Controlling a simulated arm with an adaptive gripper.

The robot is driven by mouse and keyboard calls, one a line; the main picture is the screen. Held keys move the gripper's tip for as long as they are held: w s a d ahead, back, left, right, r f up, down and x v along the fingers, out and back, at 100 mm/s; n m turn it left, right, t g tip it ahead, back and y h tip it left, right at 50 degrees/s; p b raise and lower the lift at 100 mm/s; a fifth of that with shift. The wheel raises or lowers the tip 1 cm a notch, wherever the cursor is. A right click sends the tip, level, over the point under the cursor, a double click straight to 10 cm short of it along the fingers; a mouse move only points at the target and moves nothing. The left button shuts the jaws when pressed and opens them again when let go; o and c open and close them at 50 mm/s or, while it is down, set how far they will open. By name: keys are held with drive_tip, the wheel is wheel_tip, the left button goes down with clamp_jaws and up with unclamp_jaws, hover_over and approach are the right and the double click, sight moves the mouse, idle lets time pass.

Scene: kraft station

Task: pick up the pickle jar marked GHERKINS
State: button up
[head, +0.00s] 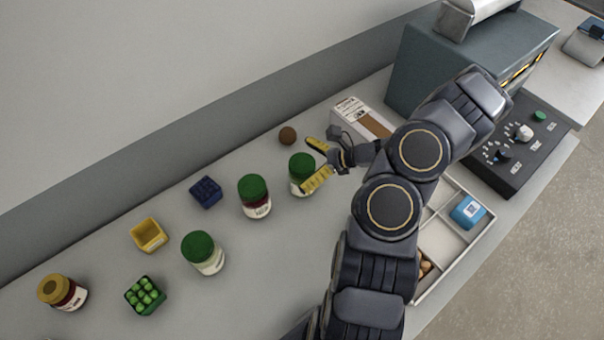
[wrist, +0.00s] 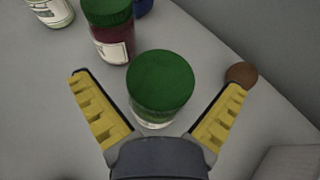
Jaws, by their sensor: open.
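A green-lidded jar (head: 302,176) with a pale body stands upright on the bench; it also shows in the wrist view (wrist: 160,85), between the fingers. My gripper (head: 317,162) is open, its yellow fingers on either side of this jar; in the wrist view, my gripper (wrist: 158,105) shows a gap on both sides. A second green-lidded jar (head: 254,196) with dark red contents stands just left of it. A third green-lidded jar (head: 203,253) with pale contents stands farther left. I cannot read any label, so I cannot tell which jar is marked GHERKINS.
A brown ball (head: 287,136) lies close behind the jar at the gripper. A white and brown box (head: 362,118) stands behind the gripper. A blue container (head: 206,192), a yellow bin (head: 149,235), a green crate (head: 145,296) and a yellow-lidded jar (head: 62,292) stand to the left.

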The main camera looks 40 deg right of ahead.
drive_tip(key=shift+w, duration=0.1)
drive_tip(key=c, duration=1.2)
drive_tip(key=shift+c, duration=0.2)
drive_tip(key=shift+r, duration=0.15)
